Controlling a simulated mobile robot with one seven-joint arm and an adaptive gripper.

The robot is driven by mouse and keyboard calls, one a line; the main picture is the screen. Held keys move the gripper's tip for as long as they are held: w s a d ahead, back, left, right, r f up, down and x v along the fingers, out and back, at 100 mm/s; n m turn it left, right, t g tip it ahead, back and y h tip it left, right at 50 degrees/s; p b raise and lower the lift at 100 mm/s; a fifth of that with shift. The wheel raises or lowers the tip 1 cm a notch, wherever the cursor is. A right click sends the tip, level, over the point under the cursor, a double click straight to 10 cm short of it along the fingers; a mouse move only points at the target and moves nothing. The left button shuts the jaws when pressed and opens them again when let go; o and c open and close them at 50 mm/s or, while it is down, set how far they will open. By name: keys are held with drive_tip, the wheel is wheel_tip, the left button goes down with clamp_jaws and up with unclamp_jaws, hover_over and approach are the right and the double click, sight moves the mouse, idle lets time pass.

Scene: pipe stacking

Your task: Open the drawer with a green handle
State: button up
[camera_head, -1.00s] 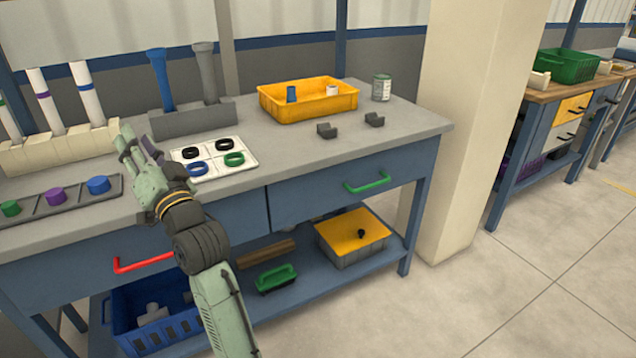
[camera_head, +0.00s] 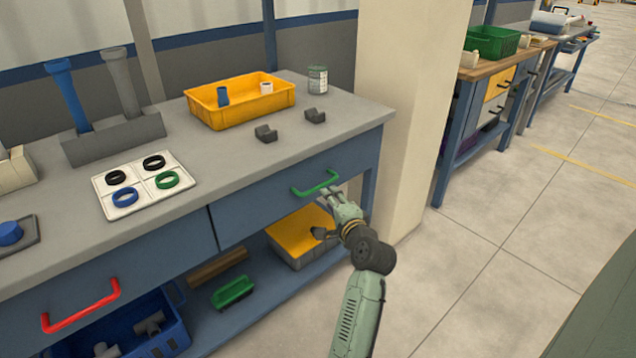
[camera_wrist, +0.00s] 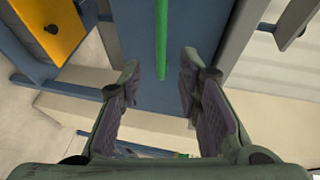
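The drawer (camera_head: 270,205) with the green handle (camera_head: 316,184) is at the right half of the grey-topped workbench, and its front looks flush with the bench. My gripper (camera_head: 335,192) is just in front of the handle's right end in the head view. In the wrist view the green handle (camera_wrist: 161,40) runs down from the top edge, ending a little ahead of the gap between my fingers. My gripper (camera_wrist: 160,85) is open and empty there, with its two fingers spread apart. I cannot tell whether a finger touches the handle.
A second drawer with a red handle (camera_head: 80,308) is at the left. A yellow-lidded box (camera_head: 300,235) and a green brush-like object (camera_head: 233,291) are on the lower shelf. A beige pillar (camera_head: 405,110) stands close right of the bench. The floor at right is clear.

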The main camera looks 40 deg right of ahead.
sight(321, 187)
drive_tip(key=x, duration=0.9)
drive_tip(key=shift+w+p, duration=0.25)
drive_tip(key=shift+p, duration=0.15)
clamp_jaws()
idle(0.3)
